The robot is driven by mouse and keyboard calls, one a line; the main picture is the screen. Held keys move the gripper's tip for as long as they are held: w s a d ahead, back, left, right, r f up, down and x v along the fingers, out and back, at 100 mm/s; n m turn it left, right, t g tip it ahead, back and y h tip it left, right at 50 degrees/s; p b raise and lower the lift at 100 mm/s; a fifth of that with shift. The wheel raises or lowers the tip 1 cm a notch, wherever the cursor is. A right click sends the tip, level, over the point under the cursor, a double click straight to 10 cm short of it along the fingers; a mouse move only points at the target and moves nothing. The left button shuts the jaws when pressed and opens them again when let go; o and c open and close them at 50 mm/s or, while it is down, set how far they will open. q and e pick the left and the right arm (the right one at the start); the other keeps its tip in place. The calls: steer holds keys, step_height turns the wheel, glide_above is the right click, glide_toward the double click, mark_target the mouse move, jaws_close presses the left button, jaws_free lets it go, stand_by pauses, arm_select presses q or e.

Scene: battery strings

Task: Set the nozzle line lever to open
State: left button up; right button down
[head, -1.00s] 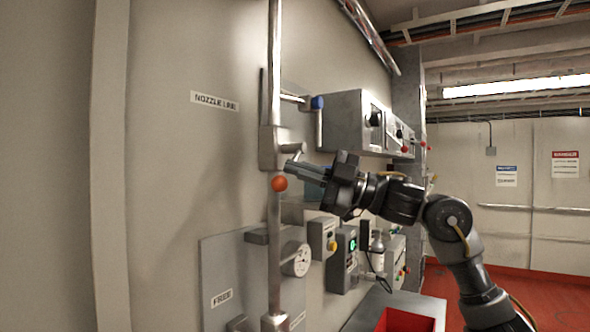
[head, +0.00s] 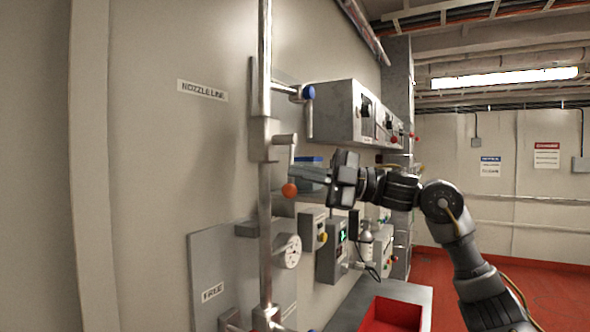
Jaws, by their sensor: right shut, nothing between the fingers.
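The nozzle line valve (head: 265,139) is a grey block on a vertical pipe, right of the "NOZZLE LINE" label (head: 202,90). Its lever (head: 292,154) hangs down from a short stub and ends in an orange ball (head: 289,190). My right gripper (head: 296,173) is shut and empty, pointing left. Its fingertips are at the lever, just above the ball in the picture; I cannot tell whether they touch it. The fingers hide part of the lever. My left gripper is not in view.
A blue-knobbed handle (head: 308,92) and a grey control box (head: 334,110) are above my gripper. A gauge (head: 290,250) and a green-lit box (head: 338,248) are below it. A red tray (head: 393,314) stands at the bottom. Open red floor lies at the right.

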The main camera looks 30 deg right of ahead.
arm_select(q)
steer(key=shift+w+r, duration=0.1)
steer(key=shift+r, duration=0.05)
arm_select(e)
steer(key=shift+w+d, duration=0.15)
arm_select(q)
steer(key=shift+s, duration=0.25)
arm_select(e)
steer(key=shift+d, duration=0.1)
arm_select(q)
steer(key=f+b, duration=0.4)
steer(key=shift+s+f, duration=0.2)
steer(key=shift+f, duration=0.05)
arm_select(e)
steer(key=s+d, duration=0.6)
steer(key=s, duration=0.1)
steer(key=shift+s, duration=0.25)
steer(key=shift+a+f, duration=0.1)
